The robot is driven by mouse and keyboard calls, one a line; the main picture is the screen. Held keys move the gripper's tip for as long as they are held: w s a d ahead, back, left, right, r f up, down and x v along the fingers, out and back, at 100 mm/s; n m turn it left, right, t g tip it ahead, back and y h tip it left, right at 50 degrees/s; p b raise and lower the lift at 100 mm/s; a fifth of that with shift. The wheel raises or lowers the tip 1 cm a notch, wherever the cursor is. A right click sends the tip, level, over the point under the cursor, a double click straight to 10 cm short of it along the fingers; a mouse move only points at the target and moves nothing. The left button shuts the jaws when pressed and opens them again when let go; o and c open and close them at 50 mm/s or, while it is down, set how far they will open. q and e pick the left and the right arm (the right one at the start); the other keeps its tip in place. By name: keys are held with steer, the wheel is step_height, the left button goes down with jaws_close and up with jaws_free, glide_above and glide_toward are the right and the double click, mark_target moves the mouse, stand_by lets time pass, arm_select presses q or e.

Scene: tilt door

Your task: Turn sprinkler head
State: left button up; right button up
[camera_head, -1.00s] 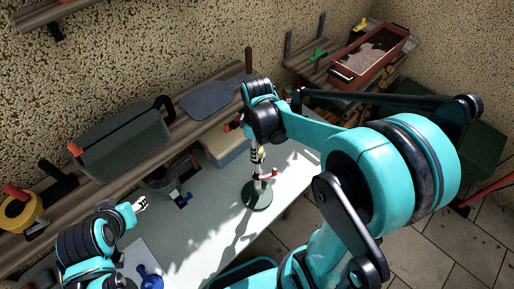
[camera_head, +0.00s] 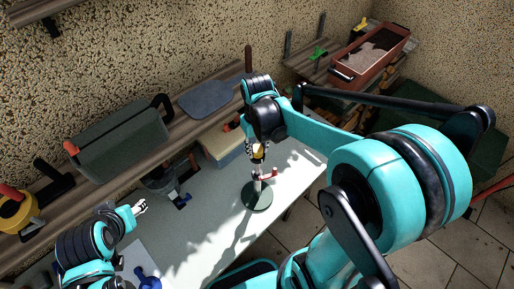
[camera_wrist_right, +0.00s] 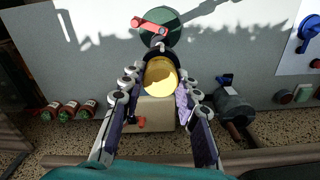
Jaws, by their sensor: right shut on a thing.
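The sprinkler stands upright on the grey table, with a dark green round base (camera_head: 257,196), a red lever (camera_head: 268,175) and a yellow head (camera_head: 259,151) on top. In the right wrist view the yellow head (camera_wrist_right: 160,77) sits between the two fingers of my right gripper (camera_wrist_right: 161,88), which is shut on it. The green base (camera_wrist_right: 172,38) and red lever (camera_wrist_right: 150,25) show beyond it. In the head view my right gripper (camera_head: 256,150) reaches the head from above and is partly hidden by its wrist. My left gripper (camera_head: 140,207) is apart from the sprinkler, over the table's left part, too small to read.
A grey toolbox (camera_head: 122,138) and a blue-grey flat tool (camera_head: 209,100) lie on the wooden shelf behind the table. The table around the sprinkler base is clear.

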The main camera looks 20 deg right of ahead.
mark_target(257, 148)
steer(key=shift+m, duration=1.2)
steer(key=o, duration=1.2)
step_height(257, 148, up, 12)
steer(key=shift+f, duration=0.1)
